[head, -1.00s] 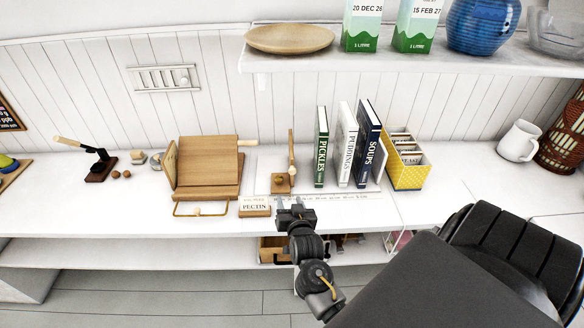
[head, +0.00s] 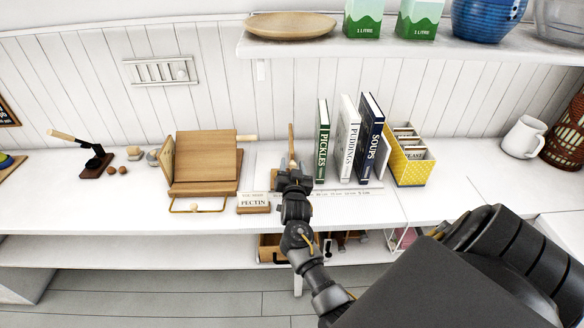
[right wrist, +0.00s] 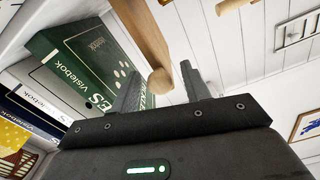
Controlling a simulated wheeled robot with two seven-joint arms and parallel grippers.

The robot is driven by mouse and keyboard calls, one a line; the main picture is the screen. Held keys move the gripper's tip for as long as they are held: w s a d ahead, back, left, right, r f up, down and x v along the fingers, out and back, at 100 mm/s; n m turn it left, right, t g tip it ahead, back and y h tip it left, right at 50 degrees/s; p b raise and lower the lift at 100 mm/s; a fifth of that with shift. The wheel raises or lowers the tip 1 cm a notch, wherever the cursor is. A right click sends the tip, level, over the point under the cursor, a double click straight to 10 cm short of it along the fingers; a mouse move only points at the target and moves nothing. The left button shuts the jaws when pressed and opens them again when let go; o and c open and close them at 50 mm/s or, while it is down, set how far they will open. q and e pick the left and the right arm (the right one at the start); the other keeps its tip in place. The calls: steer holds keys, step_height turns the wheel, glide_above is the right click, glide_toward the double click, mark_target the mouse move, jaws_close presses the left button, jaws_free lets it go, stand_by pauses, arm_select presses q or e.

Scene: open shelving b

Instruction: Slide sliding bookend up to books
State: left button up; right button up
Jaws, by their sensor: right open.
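The sliding bookend is a wooden upright (head: 291,140) on a low base, left of the books, with a clear gap to the green book. In the right wrist view its wooden panel (right wrist: 146,32) and round knob (right wrist: 160,82) show. My right gripper (head: 293,170) is open in front of the bookend and hides most of its base. In the right wrist view its fingers (right wrist: 160,70) stand either side of the knob; I cannot tell whether they touch it. The books are green Pickles (head: 322,145), white Puddings (head: 346,145) and navy Soups (head: 370,140). My left gripper is out of view.
A yellow dotted file box (head: 412,170) stands right of the books. A Pectin box (head: 253,203) and a wooden stand (head: 205,165) are left of the bookend. A ruler strip (head: 345,191) runs along the front. A shelf (head: 420,50) overhangs the books.

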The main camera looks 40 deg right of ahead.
steer(key=shift+b+x, duration=0.4)
steer(key=shift+x, duration=0.8)
jaws_close()
